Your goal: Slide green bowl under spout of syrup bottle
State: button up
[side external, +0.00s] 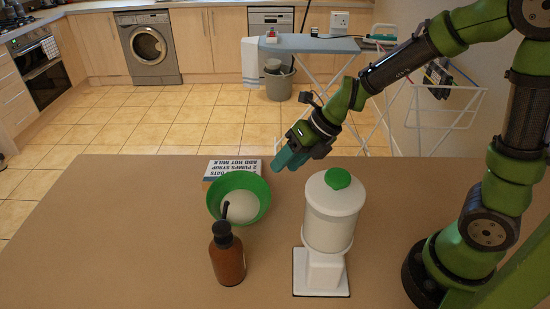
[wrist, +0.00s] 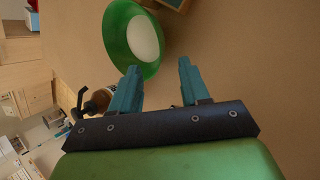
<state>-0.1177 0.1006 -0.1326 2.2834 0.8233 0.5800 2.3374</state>
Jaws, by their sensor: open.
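The green bowl (side external: 240,181) stands on the table behind the syrup bottle, with a pale round area inside. The brown syrup bottle (side external: 228,262) stands upright; its black pump spout (side external: 225,209) overlaps the bowl's near side in the picture, but I cannot tell if it is over the bowl. My gripper (side external: 282,162) is above the table, right of the bowl, open and empty. In the wrist view, the bowl (wrist: 114,40) lies just beyond the fingertips of my gripper (wrist: 158,66). The bottle (wrist: 98,103) is partly hidden behind the left finger.
A white canister (side external: 331,228) with a green knob stands on a white base, right of the bowl. A sign (side external: 232,165) with recipe words sits behind the bowl. The table (side external: 130,240) is clear at left.

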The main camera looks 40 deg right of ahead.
aim_at(252, 200)
jog(key=x, duration=1.2)
jog(key=shift+w+a+f, duration=0.15)
jog(key=shift+w+f, duration=0.05)
jog(key=shift+f, duration=0.05)
jog(key=shift+c, duration=0.4)
grip_shut()
